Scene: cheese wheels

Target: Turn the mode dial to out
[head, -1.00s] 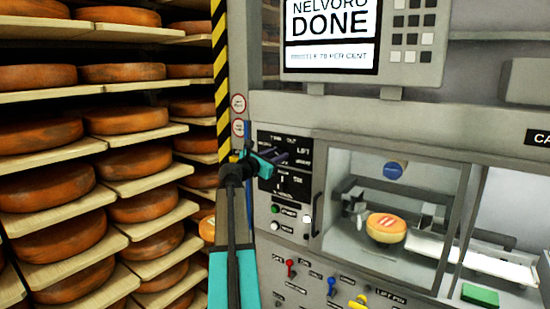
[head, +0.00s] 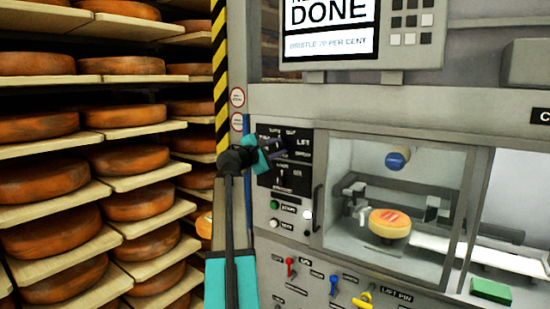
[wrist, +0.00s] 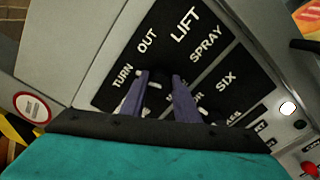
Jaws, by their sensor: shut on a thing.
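The black mode panel (head: 300,143) is on the grey machine front, left of the glazed chamber. In the wrist view its upper labels read TURN, OUT, LIFT and SPRAY. My gripper (head: 285,158) is at this upper part of the panel, and its two purple fingers (wrist: 165,82) point at the panel below OUT and LIFT. They are shut on the mode dial (wrist: 155,86), of which only a small part shows between them. The fingers hide most of the dial, so I cannot tell which label it points to.
A lower set of labels, with SIX (wrist: 226,80), is close beside the fingers. Green and white buttons (head: 274,206) and a door handle (head: 317,208) are near. A cheese wheel (head: 390,223) stands in the chamber. Shelves of cheese (head: 45,185) fill the left. The screen (head: 328,20) reads DONE.

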